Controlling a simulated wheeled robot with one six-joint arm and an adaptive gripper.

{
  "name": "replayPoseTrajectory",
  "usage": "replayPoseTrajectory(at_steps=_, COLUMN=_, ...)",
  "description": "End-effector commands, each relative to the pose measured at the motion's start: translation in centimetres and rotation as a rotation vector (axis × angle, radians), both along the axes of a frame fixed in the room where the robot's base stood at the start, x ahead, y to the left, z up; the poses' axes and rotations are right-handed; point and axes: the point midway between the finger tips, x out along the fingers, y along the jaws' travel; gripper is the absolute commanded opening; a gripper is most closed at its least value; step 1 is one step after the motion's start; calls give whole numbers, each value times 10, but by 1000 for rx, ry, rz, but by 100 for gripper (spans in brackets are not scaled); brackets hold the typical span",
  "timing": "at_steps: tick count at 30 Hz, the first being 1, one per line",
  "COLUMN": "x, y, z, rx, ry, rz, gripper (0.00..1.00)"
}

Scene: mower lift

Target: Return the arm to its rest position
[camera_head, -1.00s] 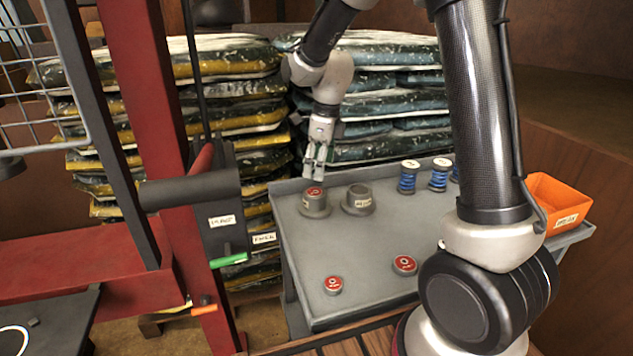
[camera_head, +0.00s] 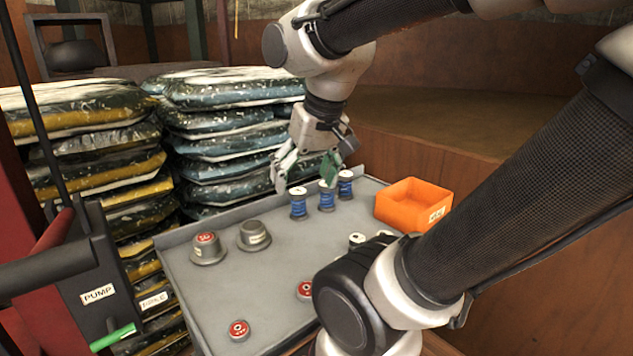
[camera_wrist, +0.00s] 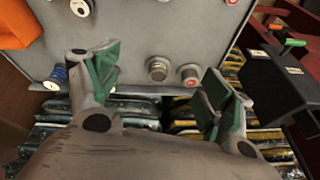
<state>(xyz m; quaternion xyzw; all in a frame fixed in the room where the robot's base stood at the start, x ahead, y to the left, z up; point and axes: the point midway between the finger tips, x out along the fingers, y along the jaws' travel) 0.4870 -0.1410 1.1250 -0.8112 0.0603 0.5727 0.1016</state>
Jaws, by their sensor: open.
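My gripper (camera_head: 308,172) is open and empty. In the head view it hangs above the far edge of the grey tray table (camera_head: 205,290), close to the blue spools. In the wrist view its green-padded fingers (camera_wrist: 155,90) stand wide apart, with the table and the stacked bags behind them. My arm is bent, reaching over from the right side of the head view.
Several blue spools (camera_head: 298,204), an orange bin (camera_head: 405,204), two grey knobs, one red-topped (camera_head: 207,247), and red discs (camera_head: 239,330) are on the table. Bag stacks (camera_head: 215,120) stand behind. A pump unit (camera_head: 95,275) with a green-tipped lever stands left.

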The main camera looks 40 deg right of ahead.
Motion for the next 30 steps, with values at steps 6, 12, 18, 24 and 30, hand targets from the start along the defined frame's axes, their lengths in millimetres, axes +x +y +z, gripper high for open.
replayPoseTrajectory(at_steps=6, x=-28, y=-8, z=-4, rx=-96, ry=-34, rz=204, gripper=81)
replayPoseTrajectory(at_steps=12, x=-28, y=-8, z=-5, rx=-99, ry=-33, rz=214, gripper=81)
replayPoseTrajectory(at_steps=18, x=-28, y=-7, z=-4, rx=-99, ry=-34, rz=213, gripper=81)
replayPoseTrajectory(at_steps=24, x=-28, y=-7, z=-4, rx=-99, ry=-34, rz=213, gripper=81)
replayPoseTrajectory(at_steps=30, x=-28, y=-7, z=-4, rx=-99, ry=-34, rz=213, gripper=81)
